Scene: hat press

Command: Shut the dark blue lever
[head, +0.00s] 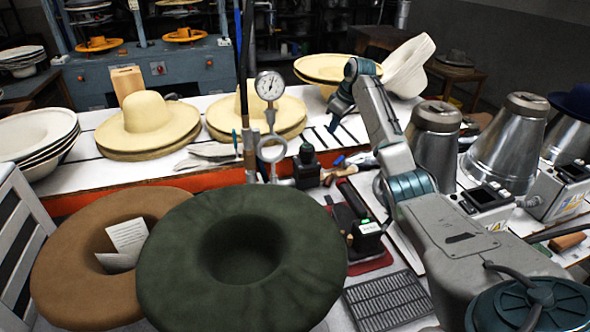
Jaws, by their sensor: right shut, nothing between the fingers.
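A tall, thin dark blue upright (239,60) stands beside a black rod, left of a round pressure gauge (269,86); it may be the dark blue lever, but I cannot tell for sure. A small blue handle-like piece (338,161) lies on the bench right of the black-knobbed fitting (307,158). My right gripper (337,118) is shut and empty. It hangs above the bench, right of the gauge and apart from the upright. My left gripper is out of view.
A dark green hat (180,260) and a brown hat (70,270) fill the front left. Straw hats (148,115) stand on the white bench behind. Metal cones (508,140) with control boxes stand at right. A black grille (388,302) lies in front.

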